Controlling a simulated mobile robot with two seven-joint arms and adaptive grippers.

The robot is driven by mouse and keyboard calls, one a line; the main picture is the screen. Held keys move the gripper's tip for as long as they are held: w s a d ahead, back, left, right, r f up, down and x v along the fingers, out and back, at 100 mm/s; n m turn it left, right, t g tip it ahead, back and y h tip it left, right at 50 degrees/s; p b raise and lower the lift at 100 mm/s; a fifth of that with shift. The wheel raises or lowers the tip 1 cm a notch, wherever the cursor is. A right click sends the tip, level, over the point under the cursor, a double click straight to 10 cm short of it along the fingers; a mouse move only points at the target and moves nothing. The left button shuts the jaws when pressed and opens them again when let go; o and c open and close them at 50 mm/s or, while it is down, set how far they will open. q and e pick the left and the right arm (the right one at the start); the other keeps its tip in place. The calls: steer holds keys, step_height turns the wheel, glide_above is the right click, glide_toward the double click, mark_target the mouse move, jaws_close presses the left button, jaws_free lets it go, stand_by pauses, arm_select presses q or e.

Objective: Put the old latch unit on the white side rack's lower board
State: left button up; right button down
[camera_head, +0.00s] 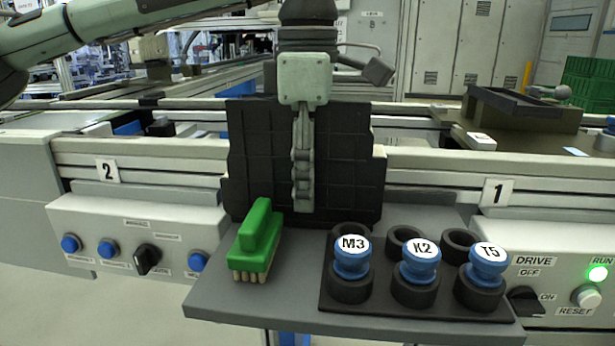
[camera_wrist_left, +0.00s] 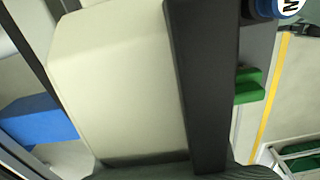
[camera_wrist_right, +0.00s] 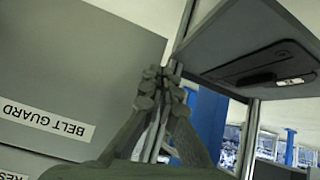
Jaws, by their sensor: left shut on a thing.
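My left gripper (camera_head: 303,190) hangs in front of a broad dark plate with a grid of lines, which I take to be the old latch unit (camera_head: 345,150). The gripper is shut on it; the grip itself is partly hidden. The plate stands upright behind the shelf. In the left wrist view the plate shows edge-on as a dark strip (camera_wrist_left: 200,90), with a large pale block (camera_wrist_left: 120,90) beside it; I cannot tell whether they are joined. My right gripper (camera_wrist_right: 163,80) is shut and empty, low near a grey panel. I cannot make out the white side rack.
A grey shelf (camera_head: 230,300) carries a green brush (camera_head: 258,240) and a dark holder with blue-topped pieces M3 (camera_head: 352,258), K2 (camera_head: 421,260) and T5 (camera_head: 488,265). Control boxes flank it. A BELT GUARD panel (camera_wrist_right: 100,70) and a shelf underside (camera_wrist_right: 240,50) are close to my right gripper.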

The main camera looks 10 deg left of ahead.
arm_select(q)
steer(key=o, duration=1.4)
